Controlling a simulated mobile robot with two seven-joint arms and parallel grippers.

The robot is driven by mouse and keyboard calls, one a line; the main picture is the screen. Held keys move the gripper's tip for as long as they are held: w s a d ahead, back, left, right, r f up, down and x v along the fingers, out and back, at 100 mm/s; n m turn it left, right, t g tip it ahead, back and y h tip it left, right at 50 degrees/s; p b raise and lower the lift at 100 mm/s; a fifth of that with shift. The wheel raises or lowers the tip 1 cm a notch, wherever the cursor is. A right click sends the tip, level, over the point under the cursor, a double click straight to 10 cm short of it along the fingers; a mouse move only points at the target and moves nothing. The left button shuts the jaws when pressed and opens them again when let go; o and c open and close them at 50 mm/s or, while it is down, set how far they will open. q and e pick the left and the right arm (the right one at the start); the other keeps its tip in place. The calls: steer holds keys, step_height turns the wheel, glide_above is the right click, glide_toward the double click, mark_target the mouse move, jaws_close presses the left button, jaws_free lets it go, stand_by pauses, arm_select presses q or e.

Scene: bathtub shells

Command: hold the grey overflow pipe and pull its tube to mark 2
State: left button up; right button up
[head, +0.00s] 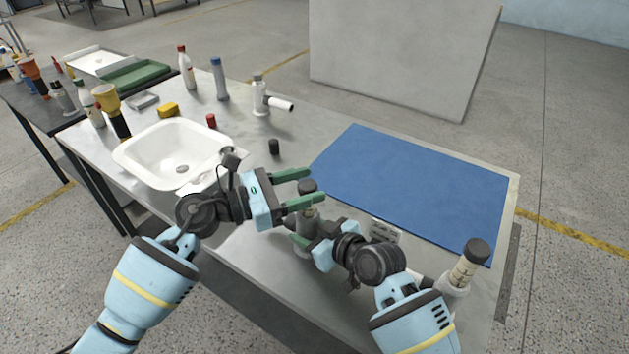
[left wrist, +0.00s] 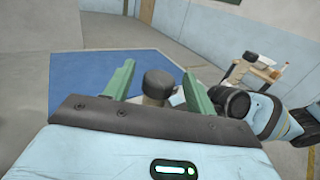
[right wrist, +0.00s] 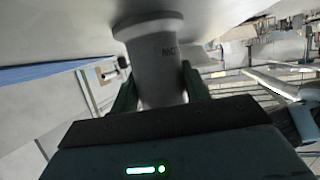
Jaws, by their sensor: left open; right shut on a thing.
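The grey overflow pipe (head: 304,243) stands upright near the table's front edge. Its dark cap (head: 307,186) tops a short pale tube (head: 308,211). My right gripper (head: 307,236) is shut on the pipe's body; the right wrist view shows the grey body (right wrist: 157,62) between its fingers, with small lettering. My left gripper (head: 317,187) is open, with its green fingers either side of the cap. The left wrist view shows the cap (left wrist: 158,82) between the spread fingers, with a gap on each side. Any marks on this tube are too small or hidden to read.
A similar pipe with an extended marked tube (head: 463,272) stands at right, beside the blue mat (head: 410,185). A white pipe with a side branch (head: 262,103), bottles and a white basin (head: 150,157) stand farther back. A dark cap (head: 274,146) lies mid-table.

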arm_select(q)
steer(key=v, duration=0.9)
steer(key=shift+r, duration=0.1)
arm_select(e)
steer(key=o, duration=1.1)
arm_select(q)
steer(key=shift+a, duration=0.1)
arm_select(e)
steer(key=v, duration=1.2)
steer(key=shift+r, duration=0.1)
steer(key=shift+a, duration=0.1)
